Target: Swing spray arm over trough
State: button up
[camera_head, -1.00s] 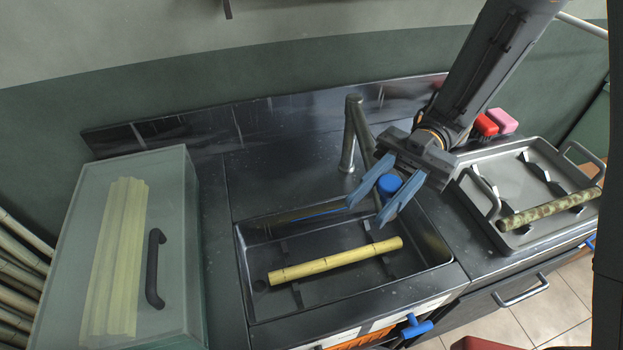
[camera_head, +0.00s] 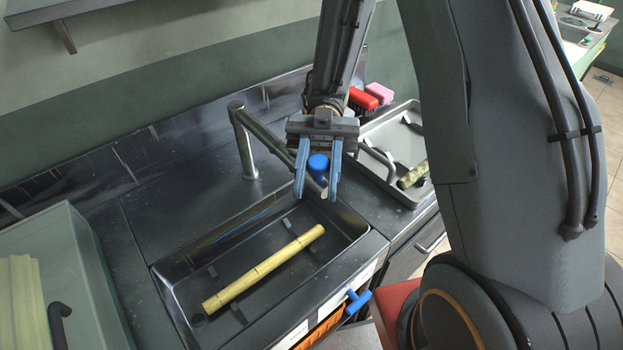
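The spray arm (camera_head: 270,140) is a metal pipe. It runs from an upright post behind the trough toward the lower right, and its free end is near the trough's back right corner. A blue knob (camera_head: 318,163) sits near that end. The trough (camera_head: 290,300) is a dark sunken basin with a yellow cane (camera_head: 264,268) lying in it. My gripper (camera_head: 318,183) points down over the spray arm's free end. Its blue fingers are apart, one on each side of the knob, with gaps visible beside it. Whether a finger touches the pipe cannot be told.
A grey tray (camera_head: 385,130) with handles and a mottled cane (camera_head: 413,174) stands to the right. Red (camera_head: 362,98) and pink (camera_head: 379,93) brushes lie behind it. A clear-lidded box (camera_head: 75,265) is at the left. A blue valve handle (camera_head: 357,301) sticks out in front.

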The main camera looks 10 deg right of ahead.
aim_at(319, 157)
jog(key=o, duration=0.3)
jog(key=b+v, duration=0.1)
jog(key=v, duration=0.4)
jog(key=shift+w+d+f+b, duration=0.1)
jog(key=shift+w+f+b, duration=0.05)
jog(key=shift+w+b, duration=0.15)
jog(key=p+v, duration=0.2)
jog(key=p, duration=0.3)
jog(key=shift+s+b, duration=0.1)
jog(key=shift+b, duration=0.35)
